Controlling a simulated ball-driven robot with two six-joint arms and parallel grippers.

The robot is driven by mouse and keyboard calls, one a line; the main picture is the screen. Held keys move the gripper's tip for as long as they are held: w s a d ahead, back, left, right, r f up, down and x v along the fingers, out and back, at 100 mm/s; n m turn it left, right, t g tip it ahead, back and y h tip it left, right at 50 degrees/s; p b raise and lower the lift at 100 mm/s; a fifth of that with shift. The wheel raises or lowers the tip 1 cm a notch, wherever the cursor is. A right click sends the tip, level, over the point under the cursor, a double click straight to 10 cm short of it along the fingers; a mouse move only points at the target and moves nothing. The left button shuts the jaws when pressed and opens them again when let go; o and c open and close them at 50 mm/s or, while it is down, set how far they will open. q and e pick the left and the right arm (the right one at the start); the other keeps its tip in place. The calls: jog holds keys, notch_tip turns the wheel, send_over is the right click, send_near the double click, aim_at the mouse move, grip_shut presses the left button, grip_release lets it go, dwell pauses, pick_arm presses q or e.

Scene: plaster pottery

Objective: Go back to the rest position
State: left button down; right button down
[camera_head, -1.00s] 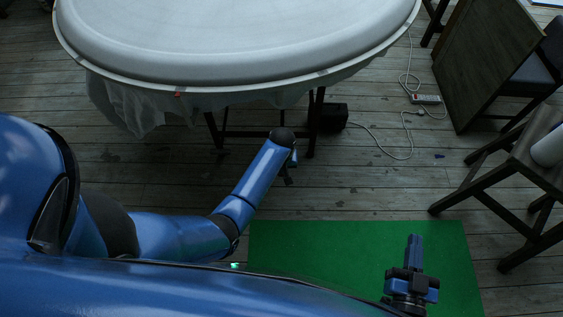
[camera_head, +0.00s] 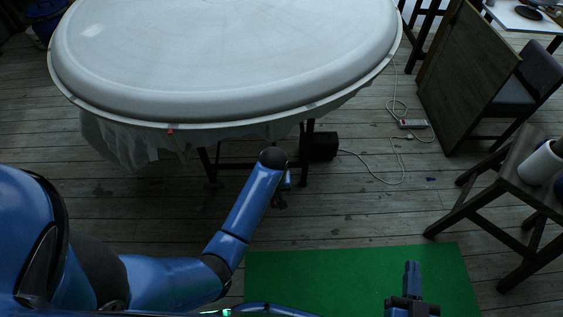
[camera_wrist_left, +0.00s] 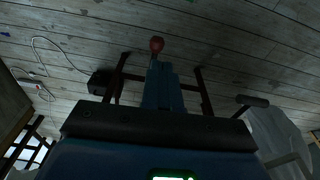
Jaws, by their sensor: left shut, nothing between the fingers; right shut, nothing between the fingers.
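My left arm reaches in from the left in the head view, and its gripper (camera_head: 280,203) hangs beyond the dark wrist joint, low and partly hidden by the arm. In the left wrist view its blue fingers (camera_wrist_left: 163,83) are together with nothing between them. My right gripper (camera_head: 412,277) shows at the lower right of the head view, over the green mat (camera_head: 340,275). Its fingers are shut and empty, pointing up the picture. Neither gripper touches anything that I can see.
A large round white table (camera_head: 230,60) with a draped cover stands ahead. A dark box (camera_head: 323,146) and a power strip (camera_head: 412,124) with a white cable lie on the plank floor. A dark wooden stool (camera_head: 500,190) stands at the right. Open floor lies between table and mat.

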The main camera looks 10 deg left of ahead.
pick_arm(q)
jog(key=w+d+r+m+t+h, duration=0.1)
jog(key=w+d+r+m+t, duration=0.1)
jog(key=w+r+t, duration=0.6)
notch_tip(320, 180, up, 4)
jog(key=s+a+m+t+h, duration=0.1)
jog(key=a+m+t, duration=0.1)
jog(key=t, duration=0.2)
jog(key=s+a+r+t, duration=0.3)
jog(key=s+r, duration=0.2)
jog(key=s, duration=0.5)
jog(key=s+a+r+t, duration=0.25)
jog(key=s+r, duration=0.25)
jog(key=s, duration=0.5)
jog(key=s+a+f+y, duration=0.1)
jog(key=s, duration=0.8)
jog(key=shift+s+a+f+g+y, duration=0.25)
jog(key=shift+s+f+g+y, duration=0.05)
jog(key=shift+s+g, duration=0.15)
